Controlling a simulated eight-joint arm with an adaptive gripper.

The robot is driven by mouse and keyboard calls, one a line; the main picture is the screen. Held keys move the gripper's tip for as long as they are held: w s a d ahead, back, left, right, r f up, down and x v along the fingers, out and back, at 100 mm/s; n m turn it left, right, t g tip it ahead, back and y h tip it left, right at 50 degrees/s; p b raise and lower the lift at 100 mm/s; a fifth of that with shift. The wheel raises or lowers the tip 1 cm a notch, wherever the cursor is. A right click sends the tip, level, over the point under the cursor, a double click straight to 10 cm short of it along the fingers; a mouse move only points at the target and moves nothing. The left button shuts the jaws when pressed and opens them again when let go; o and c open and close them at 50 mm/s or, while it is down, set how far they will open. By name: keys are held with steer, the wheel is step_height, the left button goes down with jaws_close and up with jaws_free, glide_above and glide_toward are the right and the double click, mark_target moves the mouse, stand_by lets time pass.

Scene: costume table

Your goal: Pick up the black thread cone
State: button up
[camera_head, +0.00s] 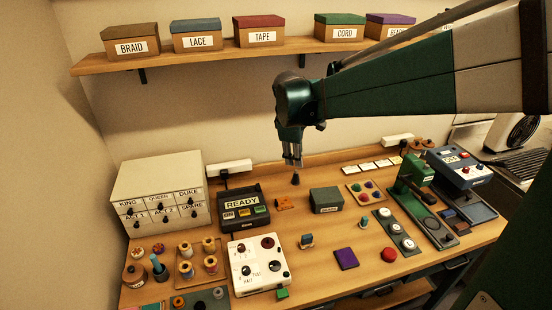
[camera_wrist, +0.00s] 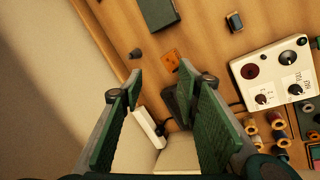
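The black thread cone (camera_head: 295,179) stands on the table near the back, just below my fingertips in the head view. In the wrist view it is a small dark shape (camera_wrist: 135,53) past the tip of the left finger, not between the fingers. My gripper (camera_head: 292,163) points down, above the table. In the wrist view my gripper (camera_wrist: 161,74) is open, with a clear gap between its two green pads and nothing held.
An orange piece (camera_head: 283,203) and a grey-green box (camera_head: 326,200) lie close to the cone. The READY device (camera_head: 243,207) stands to the left, with a white control box (camera_head: 259,265) in front. A shelf (camera_head: 190,60) with labelled boxes hangs above.

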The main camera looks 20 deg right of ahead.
steer(key=w+d+f+n+g+h, duration=0.1)
steer(key=w+d+f+n, duration=0.25)
steer(key=w+f, duration=0.65)
steer(key=n+g+h, duration=0.1)
steer(key=n+g, duration=0.1)
steer(key=n, duration=0.3)
glide_above(296, 171)
steer(key=a, duration=0.3)
step_height(296, 171, down, 11)
steer(key=shift+s+d+r+p, duration=0.15)
steer(key=shift+d+p, duration=0.05)
steer(key=shift+p, duration=0.15)
steer(key=shift+x, duration=1.3)
steer(key=shift+w+x, duration=0.2)
steer(key=shift+x, duration=2.4)
steer(key=shift+c, duration=0.4)
steer(key=c, duration=0.7)
